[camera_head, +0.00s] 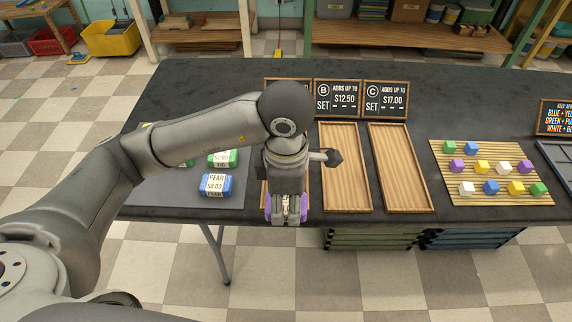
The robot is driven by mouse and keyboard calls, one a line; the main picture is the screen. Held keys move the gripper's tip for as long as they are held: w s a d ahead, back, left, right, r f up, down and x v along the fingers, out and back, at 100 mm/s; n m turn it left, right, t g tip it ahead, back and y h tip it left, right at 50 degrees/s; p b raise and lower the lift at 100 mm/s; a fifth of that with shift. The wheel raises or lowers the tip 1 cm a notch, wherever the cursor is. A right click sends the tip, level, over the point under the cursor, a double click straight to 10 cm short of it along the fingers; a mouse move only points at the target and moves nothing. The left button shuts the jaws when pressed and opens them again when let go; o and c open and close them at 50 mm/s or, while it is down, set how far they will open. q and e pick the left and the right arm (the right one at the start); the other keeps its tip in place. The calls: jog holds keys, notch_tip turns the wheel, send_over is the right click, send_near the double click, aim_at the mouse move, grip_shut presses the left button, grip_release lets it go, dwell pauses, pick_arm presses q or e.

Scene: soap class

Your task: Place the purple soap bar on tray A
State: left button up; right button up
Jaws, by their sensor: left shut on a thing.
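My left gripper (287,217) is shut on the purple soap bar (268,207), which shows on both sides of the fingers. They are at the near end of the leftmost tray, tray A (264,190), which my arm and wrist mostly cover. I cannot tell whether the bar touches the tray or hangs above it. The sign behind this tray (272,82) is partly hidden by my arm, so its letter is not visible. My right gripper is not in view.
Two empty wooden trays, the middle one (345,165) and the right one (400,170), lie to the right. Blue (216,185) and green (223,158) soap bars lie on a grey mat at left. A slatted mat (440,175) with several coloured cubes lies farther right.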

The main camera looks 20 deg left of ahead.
pick_arm(q)
jog(key=w+a+f, duration=0.1)
jog(key=w+f, duration=0.2)
jog(key=w, duration=0.1)
jog(key=w+a+f+p, duration=0.1)
jog(key=w+f, duration=0.2)
jog(key=w, duration=0.1)
jog(key=w+a+f, duration=0.2)
jog(key=w+f, duration=0.1)
jog(key=w, duration=0.1)
jog(key=shift+w+a+f, duration=0.1)
jog(key=shift+w, duration=0.15)
jog(key=shift+w+a+f+p, duration=0.1)
jog(key=shift+w+f+p, duration=0.15)
jog(key=shift+f+p, duration=0.1)
notch_tip(320, 180, down, 2)
jog(key=shift+f+p, duration=0.15)
jog(key=shift+p, duration=0.25)
jog(key=shift+f, duration=0.35)
jog(key=shift+f, duration=0.1)
